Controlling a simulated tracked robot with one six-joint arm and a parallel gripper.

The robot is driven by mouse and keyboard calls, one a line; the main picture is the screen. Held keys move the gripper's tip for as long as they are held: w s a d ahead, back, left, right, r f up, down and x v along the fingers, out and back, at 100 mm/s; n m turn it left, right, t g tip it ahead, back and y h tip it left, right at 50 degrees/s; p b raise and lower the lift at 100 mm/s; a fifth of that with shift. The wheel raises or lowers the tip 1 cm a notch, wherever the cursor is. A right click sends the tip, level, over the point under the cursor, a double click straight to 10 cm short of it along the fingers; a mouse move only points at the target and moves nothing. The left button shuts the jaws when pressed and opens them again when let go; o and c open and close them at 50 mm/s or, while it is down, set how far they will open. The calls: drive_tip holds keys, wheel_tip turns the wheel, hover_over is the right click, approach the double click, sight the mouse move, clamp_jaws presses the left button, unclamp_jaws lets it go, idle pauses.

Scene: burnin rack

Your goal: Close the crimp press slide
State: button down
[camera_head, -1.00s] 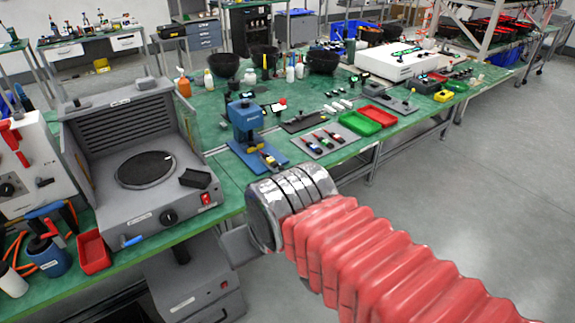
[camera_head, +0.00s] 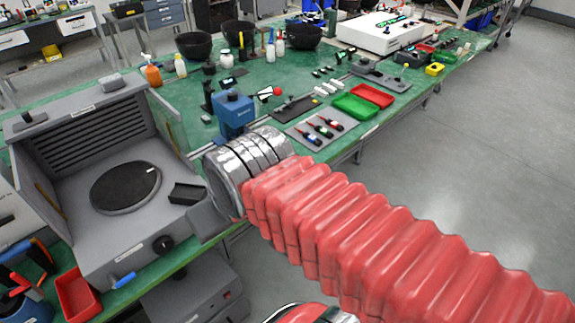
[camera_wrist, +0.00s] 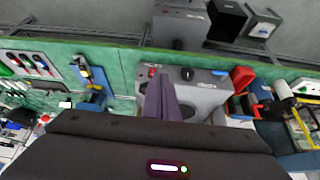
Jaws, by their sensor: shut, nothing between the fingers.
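The crimp press is the blue device (camera_head: 233,112) on the green bench, in the middle of the head view. Its base and front are hidden behind my arm there. My gripper (camera_wrist: 161,80) is shut and empty. Its fingers show in the wrist view in front of the grey bench unit, apart from the press.
The grey unit with a round black plate (camera_head: 125,187) stands left of the press. A grey mat (camera_head: 320,130) with screwdrivers, a green tray (camera_head: 357,108) and a red tray (camera_head: 373,95) lie right of it. A red bin (camera_head: 76,295) is at the front left. The aisle floor is clear.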

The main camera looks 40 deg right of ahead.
drive_tip(key=shift+w+a, duration=0.15)
drive_tip(key=shift+w, duration=0.25)
drive_tip(key=w+d+f+m+y, duration=0.6)
drive_tip(key=d+f+m+y, duration=0.35)
drive_tip(key=m, duration=0.75)
drive_tip(key=s+d+f+m+t+h, duration=0.1)
drive_tip(key=d+f+m+t+h, duration=0.2)
drive_tip(key=d+m, duration=0.5)
drive_tip(key=s+d+f+m+t+h, duration=0.2)
drive_tip(key=d+f+m+t, duration=0.4)
drive_tip(key=d, duration=1.1)
drive_tip(key=m+h, duration=0.1)
drive_tip(key=m, duration=0.1)
drive_tip(key=shift+s+d+m+t, duration=0.15)
drive_tip(key=shift+d+m+t, duration=0.1)
drive_tip(key=shift+m+t, duration=0.15)
